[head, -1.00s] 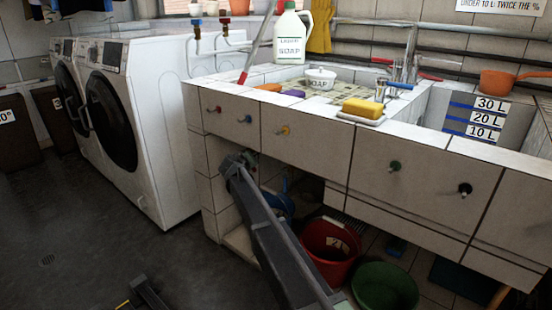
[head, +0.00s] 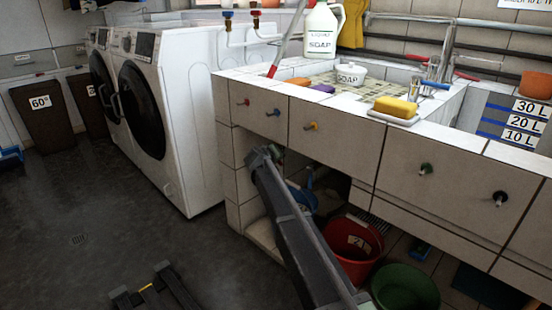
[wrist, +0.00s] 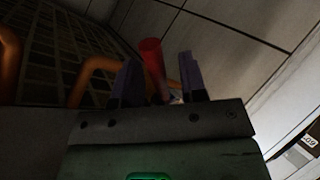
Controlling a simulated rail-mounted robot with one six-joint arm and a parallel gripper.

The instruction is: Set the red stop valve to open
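A red bar-like handle (wrist: 152,60), which looks like the stop valve's lever, stands up between the fingertips in the wrist view. Orange-brown pipes (wrist: 95,72) bend close to it on the left. My gripper (wrist: 162,80) is open, with its two purple-grey fingers apart on either side of the lower part of the handle. A gap shows at least on the right; contact on the left cannot be told. In the head view my arm reaches into the shadowed space under the sink front, and the gripper and the handle are hidden there.
The tiled sink front (head: 335,145) overhangs my arm and carries coloured knobs, including a red one (head: 244,102). A red bucket (head: 352,248) and a green basin (head: 405,288) stand below. White washing machines (head: 180,110) are at left. The floor at front left is mostly clear.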

